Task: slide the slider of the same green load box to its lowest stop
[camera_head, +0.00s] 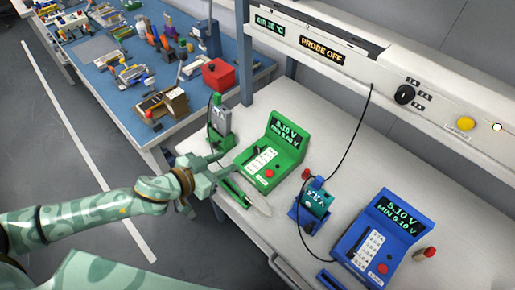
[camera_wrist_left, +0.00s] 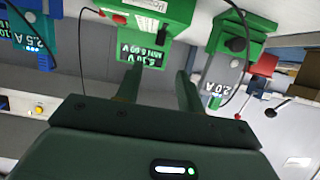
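The slider's exact height is too small to tell. My left gripper (camera_head: 222,172) is in front of the load box and left of the green meter. In the left wrist view its two fingers (camera_wrist_left: 160,85) are apart with nothing between them; the green meter (camera_wrist_left: 155,20) shows beyond. My right gripper is not in view.
A shelf panel (camera_head: 340,55) with a knob overhangs the back. A cluttered blue bench (camera_head: 110,85) is at upper left.

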